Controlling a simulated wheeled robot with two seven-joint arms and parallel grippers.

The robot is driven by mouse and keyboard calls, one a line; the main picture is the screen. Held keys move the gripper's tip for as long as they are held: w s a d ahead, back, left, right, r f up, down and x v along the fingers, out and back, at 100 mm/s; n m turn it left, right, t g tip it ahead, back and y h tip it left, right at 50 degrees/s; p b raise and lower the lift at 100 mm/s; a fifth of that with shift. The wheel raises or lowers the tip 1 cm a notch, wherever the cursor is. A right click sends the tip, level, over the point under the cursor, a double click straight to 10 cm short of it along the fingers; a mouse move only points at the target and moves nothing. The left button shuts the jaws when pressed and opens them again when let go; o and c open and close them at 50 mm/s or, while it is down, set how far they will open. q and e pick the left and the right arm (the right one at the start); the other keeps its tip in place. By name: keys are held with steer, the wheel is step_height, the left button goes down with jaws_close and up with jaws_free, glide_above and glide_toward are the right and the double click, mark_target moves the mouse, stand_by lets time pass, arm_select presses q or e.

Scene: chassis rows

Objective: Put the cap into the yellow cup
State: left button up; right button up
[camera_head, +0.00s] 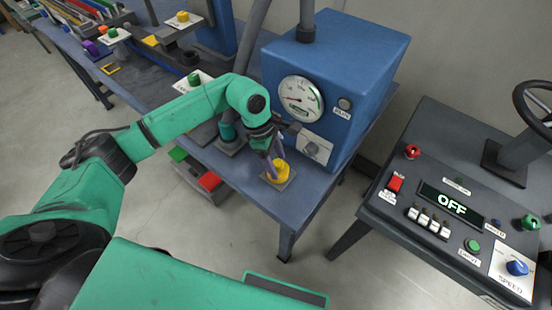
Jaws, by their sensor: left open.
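I cannot clearly make out the cap. My right gripper is not in view.
The blue machine (344,75) with a round gauge (301,98) stands close behind the gripper. A control panel (450,205) marked OFF is at the right. Floor between table and panel is clear.

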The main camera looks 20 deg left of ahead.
arm_select(q)
steer(key=b+v, duration=0.2)
steer(key=v, duration=1.2)
steer(key=shift+r+b, duration=0.25)
steer(key=shift+b, duration=0.05)
